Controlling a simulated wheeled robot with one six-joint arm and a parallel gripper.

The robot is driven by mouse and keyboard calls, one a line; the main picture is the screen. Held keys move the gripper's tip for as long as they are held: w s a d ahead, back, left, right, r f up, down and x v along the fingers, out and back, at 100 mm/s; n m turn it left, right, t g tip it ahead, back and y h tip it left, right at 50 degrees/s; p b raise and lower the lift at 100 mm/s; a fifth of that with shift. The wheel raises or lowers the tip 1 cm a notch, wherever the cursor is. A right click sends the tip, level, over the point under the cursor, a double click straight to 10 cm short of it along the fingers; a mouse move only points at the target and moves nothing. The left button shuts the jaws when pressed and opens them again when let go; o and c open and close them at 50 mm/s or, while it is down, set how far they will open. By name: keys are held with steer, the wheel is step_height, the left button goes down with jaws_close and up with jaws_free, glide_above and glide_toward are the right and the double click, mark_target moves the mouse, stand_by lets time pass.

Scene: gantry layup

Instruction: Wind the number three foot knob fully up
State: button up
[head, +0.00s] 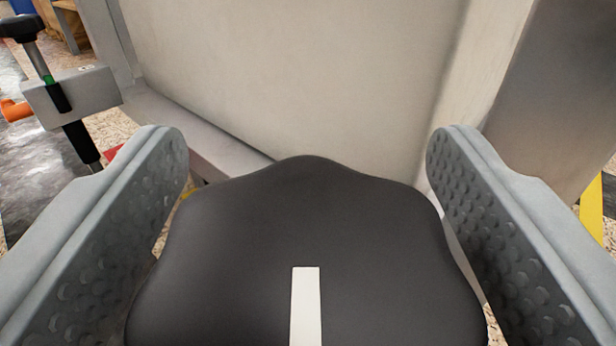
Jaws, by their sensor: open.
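A large black lobed knob (300,225) with a white stripe fills the lower middle of the view, seen from close above. The stripe points straight toward the bottom of the picture. My gripper (308,148) is open, with one dimpled grey finger on each side of the knob. The knob lies between the fingers; I cannot tell whether either finger touches it. Its number, stem and foot are hidden beneath it. A second black knob (20,27) stands at the upper left on a stem with a green band, through a grey bracket (88,93) with a small, unreadable marking.
A large pale panel (290,75) rises just beyond the knob, with a grey ledge (195,135) along its base. A dark grey upright surface (560,90) stands at the right. An orange object (14,110) lies at the far left, and yellow floor marking (592,208) shows at the right.

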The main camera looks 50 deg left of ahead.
steer(key=v, duration=1.7)
steer(key=shift+d, duration=0.15)
